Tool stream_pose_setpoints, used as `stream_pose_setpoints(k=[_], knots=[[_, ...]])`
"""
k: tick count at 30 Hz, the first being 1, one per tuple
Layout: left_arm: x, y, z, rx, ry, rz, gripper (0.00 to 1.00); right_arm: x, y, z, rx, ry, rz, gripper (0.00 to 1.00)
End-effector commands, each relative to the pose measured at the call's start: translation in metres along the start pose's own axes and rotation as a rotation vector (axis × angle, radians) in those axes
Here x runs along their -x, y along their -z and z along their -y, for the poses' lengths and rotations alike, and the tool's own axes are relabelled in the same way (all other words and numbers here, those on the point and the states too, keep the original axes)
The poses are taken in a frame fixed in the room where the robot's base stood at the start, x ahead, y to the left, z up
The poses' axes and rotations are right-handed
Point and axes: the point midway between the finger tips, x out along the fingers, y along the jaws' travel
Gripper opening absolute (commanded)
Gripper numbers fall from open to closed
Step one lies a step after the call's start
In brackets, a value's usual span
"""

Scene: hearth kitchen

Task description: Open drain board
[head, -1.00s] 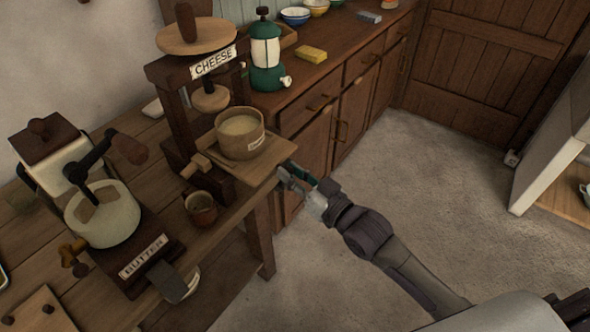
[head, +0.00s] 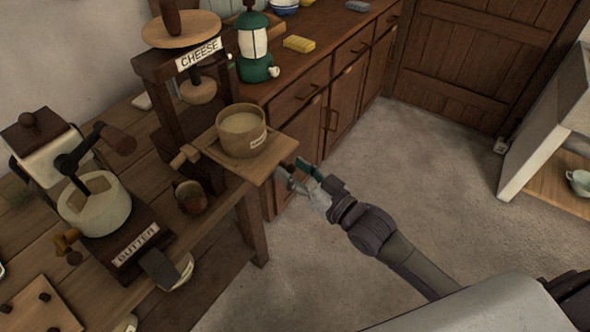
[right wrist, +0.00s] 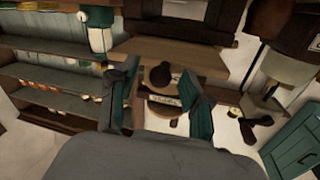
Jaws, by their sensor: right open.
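The drain board (head: 268,164) is a light wooden board sticking out to the right from under the cheese press (head: 172,100). A round wooden mould (head: 241,133) with pale contents stands on it. My right gripper (head: 296,176) is at the board's outer right end, very close to it. Its jaws are open, and in the right wrist view the gripper (right wrist: 160,105) has a dark round knob (right wrist: 161,75) between its two teal-padded fingers. Whether the fingers touch the knob I cannot tell. My left gripper is not in view.
The floor (head: 380,150) to the right is clear.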

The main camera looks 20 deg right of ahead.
Motion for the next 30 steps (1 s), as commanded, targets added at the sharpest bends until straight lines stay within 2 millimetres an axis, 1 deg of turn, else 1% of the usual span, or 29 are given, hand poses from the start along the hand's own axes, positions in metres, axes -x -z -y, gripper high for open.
stream_pose_setpoints(k=[2,4,7,11,15,21,24,30], knots=[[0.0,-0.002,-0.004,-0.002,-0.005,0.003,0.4,0.0,0.0,0.0,0.0,0.0,0.0,0.49],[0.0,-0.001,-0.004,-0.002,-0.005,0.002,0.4,0.003,-0.001,0.0,0.0,0.0,0.001,0.49],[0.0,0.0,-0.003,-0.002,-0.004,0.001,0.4,0.014,-0.001,-0.001,0.0,-0.002,0.003,0.49],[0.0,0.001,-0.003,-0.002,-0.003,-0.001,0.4,0.038,-0.002,0.0,0.0,-0.001,0.005,0.49],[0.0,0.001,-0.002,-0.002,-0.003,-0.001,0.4,0.067,-0.002,0.0,-0.001,0.0,0.007,0.49],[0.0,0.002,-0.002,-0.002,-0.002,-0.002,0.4,0.1,-0.002,0.0,-0.001,-0.001,0.005,0.49],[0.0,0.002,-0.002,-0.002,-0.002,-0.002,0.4,0.111,-0.001,0.0,-0.001,-0.001,0.003,0.49],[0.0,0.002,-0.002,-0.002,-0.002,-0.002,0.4,0.12,0.0,0.0,0.0,0.0,0.0,0.49]])
